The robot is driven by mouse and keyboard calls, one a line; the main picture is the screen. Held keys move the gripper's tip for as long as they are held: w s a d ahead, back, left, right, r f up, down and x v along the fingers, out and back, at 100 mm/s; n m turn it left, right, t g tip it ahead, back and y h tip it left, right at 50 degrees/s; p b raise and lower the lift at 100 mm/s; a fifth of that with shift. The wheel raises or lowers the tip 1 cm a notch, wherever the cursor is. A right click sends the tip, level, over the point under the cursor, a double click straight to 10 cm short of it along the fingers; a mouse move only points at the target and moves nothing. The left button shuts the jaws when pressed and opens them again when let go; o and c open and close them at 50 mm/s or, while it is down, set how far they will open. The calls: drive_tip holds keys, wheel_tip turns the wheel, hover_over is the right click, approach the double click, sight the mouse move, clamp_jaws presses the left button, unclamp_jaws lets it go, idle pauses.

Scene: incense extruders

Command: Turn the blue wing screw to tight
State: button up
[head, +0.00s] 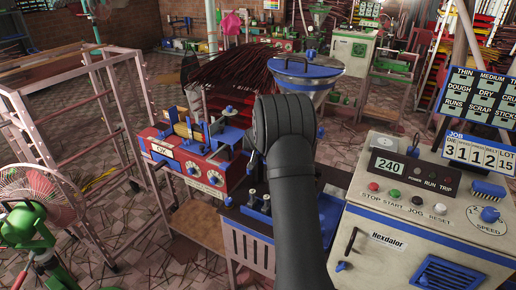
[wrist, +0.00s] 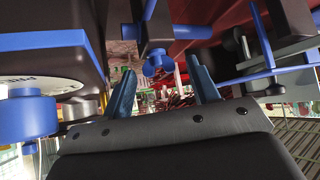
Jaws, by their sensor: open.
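In the wrist view, a blue wing screw (wrist: 157,63) hangs under a dark block with a blue bar, near the top middle. My gripper (wrist: 164,88) is open, with one blue finger on each side of the picture's middle. The wing screw appears between the fingertips and a little beyond them; I cannot tell how far. Nothing is held. In the head view, my black arm hides the gripper, and I cannot make out the wing screw there.
A large blue knob (wrist: 27,118) and a dial plate are close at left in the wrist view. Blue and dark bars crowd the right. In the head view, the red machine (head: 192,165) stands left of my arm and a control cabinet (head: 425,215) stands right.

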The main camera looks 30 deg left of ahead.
drive_tip(key=c, duration=1)
drive_tip(key=shift+s+a+f+m+h, duration=0.1)
drive_tip(key=shift+m+h, duration=0.2)
drive_tip(key=shift+m, duration=0.2)
drive_tip(key=shift+a+m+t+h, duration=0.1)
drive_tip(key=shift+m+t+h, duration=0.4)
drive_tip(key=shift+m+h, duration=0.95)
drive_tip(key=shift+m, duration=0.25)
drive_tip(key=o, duration=1)
